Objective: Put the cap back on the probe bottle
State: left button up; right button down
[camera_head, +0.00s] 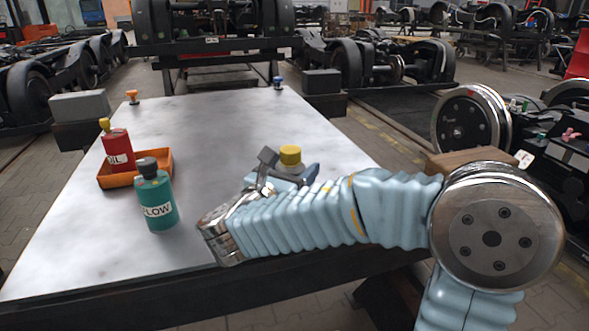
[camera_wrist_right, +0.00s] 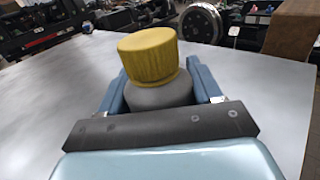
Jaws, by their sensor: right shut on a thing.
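My right gripper (camera_head: 288,177) reaches over the table and is shut on a grey bottle (camera_wrist_right: 160,95). A ribbed yellow cap (camera_wrist_right: 149,56) sits on top of the grey bottle, leaning slightly to the left in the right wrist view. The cap also shows in the head view (camera_head: 290,155), above the pale top of the bottle (camera_head: 290,169). The blue fingers flank the grey part, below the cap. The bottle's lower part is hidden by my gripper, so I cannot tell whether it touches the table. My left gripper is not in view.
The pale table (camera_head: 215,120) has free room in its middle and far part. A green FLOW bottle (camera_head: 156,205) stands at left, in front of an orange tray (camera_head: 110,183) with a red OIL bottle (camera_head: 117,151). Small orange (camera_head: 132,97) and blue (camera_head: 278,82) knobs mark the far corners.

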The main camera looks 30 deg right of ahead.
jog(key=shift+c, duration=0.9)
grip_release()
jog(key=shift+f, duration=0.15)
jog(key=shift+r, duration=0.25)
jog(key=v, duration=1.2)
jog(key=shift+a, duration=0.1)
jog(key=shift+f, duration=0.1)
